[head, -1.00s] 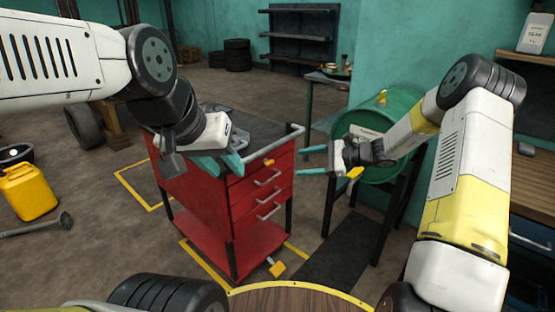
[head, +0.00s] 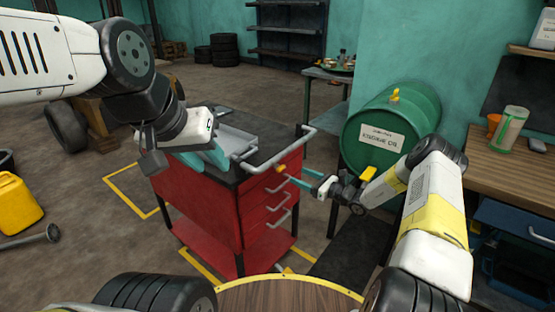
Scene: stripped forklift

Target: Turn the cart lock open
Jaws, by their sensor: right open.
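The red cart (head: 200,200) stands in the middle of the head view, with a dark top and several drawers. A small yellow piece (head: 281,168), which looks like the lock, sits at the upper edge of its drawer front. My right gripper (head: 302,177) is open and empty. Its teal fingers point left towards the drawer front, just right of the yellow piece; I cannot tell whether they touch the cart. My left gripper (head: 207,158) is over the left part of the cart top, with its finger gap unclear.
A grey tray (head: 238,138) lies on the cart top, and a grey handle bar (head: 285,143) runs along its right side. A wooden workbench (head: 500,170) is at the right.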

